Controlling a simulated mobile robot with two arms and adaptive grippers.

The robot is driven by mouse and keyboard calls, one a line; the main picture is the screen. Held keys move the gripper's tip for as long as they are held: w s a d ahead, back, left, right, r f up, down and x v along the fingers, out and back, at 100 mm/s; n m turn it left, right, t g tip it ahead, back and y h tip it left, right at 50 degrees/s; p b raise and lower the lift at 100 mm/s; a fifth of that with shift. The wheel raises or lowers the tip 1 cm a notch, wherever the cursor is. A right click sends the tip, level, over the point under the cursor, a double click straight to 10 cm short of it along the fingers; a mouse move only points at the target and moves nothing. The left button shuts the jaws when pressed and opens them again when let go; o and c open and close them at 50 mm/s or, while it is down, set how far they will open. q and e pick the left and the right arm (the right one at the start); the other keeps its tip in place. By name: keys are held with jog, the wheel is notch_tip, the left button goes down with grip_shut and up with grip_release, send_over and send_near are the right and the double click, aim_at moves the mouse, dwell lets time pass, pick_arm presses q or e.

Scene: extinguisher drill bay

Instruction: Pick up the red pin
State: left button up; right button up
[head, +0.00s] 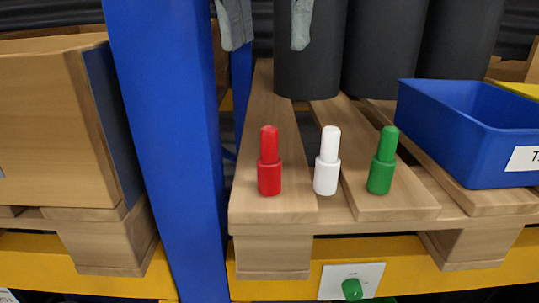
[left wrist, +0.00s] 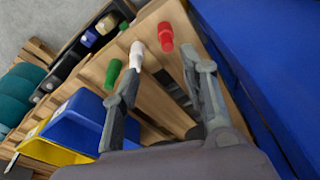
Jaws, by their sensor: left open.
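The red pin (head: 269,165) stands upright on a wooden pallet board, left of a white pin (head: 327,165) and a green pin (head: 382,165). My left gripper (head: 268,40) shows at the top of the head view, open and empty, with its two fingers apart above and behind the red pin. In the left wrist view the red pin (left wrist: 165,36) stands beyond the open fingers of the left gripper (left wrist: 163,68), apart from them. The white pin (left wrist: 136,55) is near the left fingertip in that picture; I cannot tell whether they touch. My right gripper is not in view.
A blue upright post (head: 165,140) rises left of the red pin. A blue bin (head: 455,145) sits on the pallet at right. Dark cylinders (head: 385,50) stand behind the pins. A yellow beam (head: 430,265) runs along the front, with a green knob (head: 352,289) on a white plate.

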pick_arm(q)
jog(key=b, duration=0.2)
send_over(270, 129)
jog(key=s, duration=0.2)
notch_tip(270, 129, down, 5)
jog(key=f, duration=0.1)
jog(key=w+f, duration=0.1)
jog(key=f+b, duration=0.1)
jog(key=shift+w+f, duration=0.2)
jog(key=shift+w, duration=0.1)
jog(key=shift+s+f, duration=0.2)
jog(key=shift+s, duration=0.05)
jog(key=f, duration=0.2)
jog(key=w+f+p, duration=0.1)
jog(key=f, duration=0.1)
jog(key=shift+a, duration=0.15)
jog(key=shift+f, duration=0.35)
jog(key=shift+c, duration=0.2)
jog(key=c, duration=0.5)
grip_shut()
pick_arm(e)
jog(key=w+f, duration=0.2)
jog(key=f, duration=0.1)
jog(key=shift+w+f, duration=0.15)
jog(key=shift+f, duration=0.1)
